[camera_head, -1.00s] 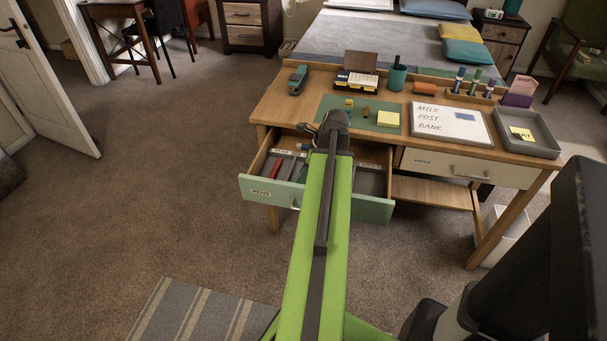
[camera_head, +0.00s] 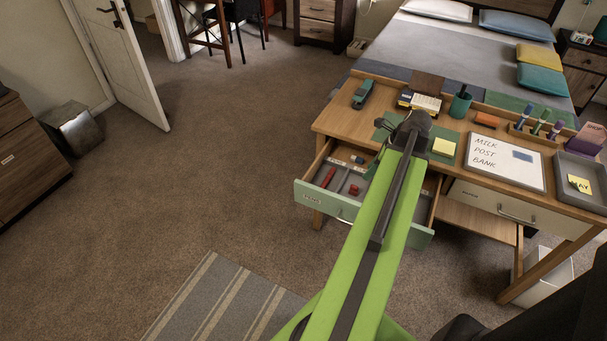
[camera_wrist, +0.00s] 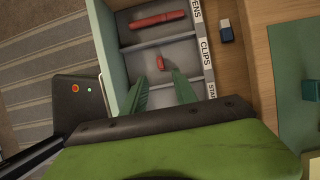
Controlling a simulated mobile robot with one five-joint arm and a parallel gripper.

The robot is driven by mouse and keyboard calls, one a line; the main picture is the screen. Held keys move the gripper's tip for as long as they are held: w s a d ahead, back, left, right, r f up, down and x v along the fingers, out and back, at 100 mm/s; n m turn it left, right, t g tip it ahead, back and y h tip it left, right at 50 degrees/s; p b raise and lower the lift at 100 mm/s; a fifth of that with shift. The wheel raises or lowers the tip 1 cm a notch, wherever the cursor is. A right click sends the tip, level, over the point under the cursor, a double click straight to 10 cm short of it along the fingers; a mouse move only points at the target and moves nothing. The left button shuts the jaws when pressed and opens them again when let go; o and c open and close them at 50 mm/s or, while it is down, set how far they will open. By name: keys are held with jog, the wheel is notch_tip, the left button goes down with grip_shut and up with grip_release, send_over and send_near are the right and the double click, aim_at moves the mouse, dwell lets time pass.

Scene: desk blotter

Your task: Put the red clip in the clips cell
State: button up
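The red clip (camera_wrist: 162,62) lies on the floor of the clips cell (camera_wrist: 180,51), the middle compartment beside the CLIPS label, in the wrist view. It also shows as a small red spot in the open drawer in the head view (camera_head: 354,189). My gripper (camera_wrist: 161,84) has two green fingers standing apart with nothing between them. The clip is just beyond the fingertips, roughly centred between them, and looks apart from them.
A red pen (camera_wrist: 157,19) lies in the pens cell. The desktop holds a green blotter, yellow notes (camera_head: 443,147), a whiteboard (camera_head: 506,161) and a grey tray (camera_head: 590,202). Floor left of the desk is clear.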

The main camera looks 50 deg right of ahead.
jog(key=w+a+f+n+g, duration=0.1)
jog(key=w+a+n+g, duration=0.2)
jog(key=w+a+n, duration=1.65)
jog(key=a+n, duration=0.3)
jog(key=a, duration=0.6)
jog(key=w+a+n+g+h, duration=0.1)
jog(key=w+a+n, duration=0.2)
jog(key=a, duration=0.8)
jog(key=w+a+n, duration=0.3)
jog(key=a+n, duration=0.4)
jog(key=a, duration=0.5)
jog(key=shift+w+f, duration=0.2)
jog(key=shift+f, duration=0.2)
jog(key=shift+a, duration=0.1)
notch_tip(320, 180, up, 11)
jog(key=p, duration=1)
jog(key=shift+f+p, duration=0.15)
jog(key=shift+p, duration=0.2)
